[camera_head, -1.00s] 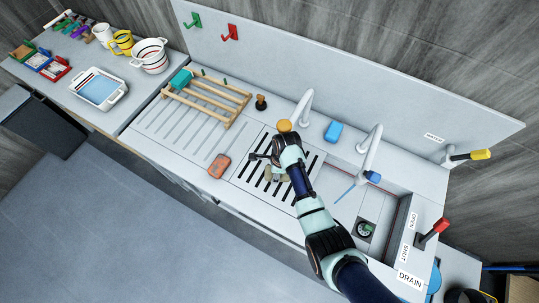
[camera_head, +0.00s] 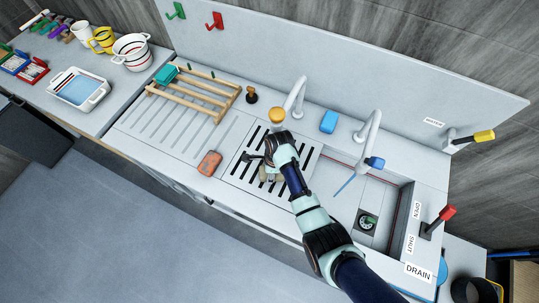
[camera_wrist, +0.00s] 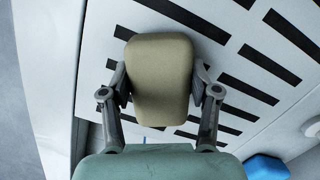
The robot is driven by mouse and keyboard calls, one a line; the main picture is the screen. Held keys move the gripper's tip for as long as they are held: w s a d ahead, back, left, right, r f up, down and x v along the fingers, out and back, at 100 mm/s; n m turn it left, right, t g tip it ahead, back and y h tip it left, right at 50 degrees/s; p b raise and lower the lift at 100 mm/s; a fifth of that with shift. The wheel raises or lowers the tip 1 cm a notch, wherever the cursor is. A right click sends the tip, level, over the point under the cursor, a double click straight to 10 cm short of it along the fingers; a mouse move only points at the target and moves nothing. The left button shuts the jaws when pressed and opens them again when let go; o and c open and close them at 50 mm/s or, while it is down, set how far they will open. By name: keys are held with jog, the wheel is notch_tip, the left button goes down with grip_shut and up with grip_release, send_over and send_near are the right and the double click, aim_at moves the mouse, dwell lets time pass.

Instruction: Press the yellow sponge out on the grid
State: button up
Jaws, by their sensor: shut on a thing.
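The grid is a pale plate with black slots (camera_head: 240,172) in the middle of the counter. It also fills much of the wrist view (camera_wrist: 255,85). My gripper (camera_head: 266,170) is over it, shut on a dull olive-yellow sponge. In the wrist view the sponge (camera_wrist: 160,80) is a rounded block between the two fingers of my gripper (camera_wrist: 160,92), one on each side. In the head view the arm largely hides the sponge. I cannot tell whether its underside touches the grid.
An orange sponge (camera_head: 209,163) lies left of the grid. A blue sponge (camera_head: 328,121) lies behind, between two white taps (camera_head: 297,95) (camera_head: 368,140). A wooden rack (camera_head: 200,95) stands at the back left with a teal block on it. The sink (camera_head: 385,195) is at the right.

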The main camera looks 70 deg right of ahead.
jog(key=shift+f, duration=0.85)
dwell(2.6)
jog(key=shift+r, duration=0.15)
notch_tip(320, 180, up, 7)
jog(key=p, duration=0.7)
jog(key=shift+r, duration=0.15)
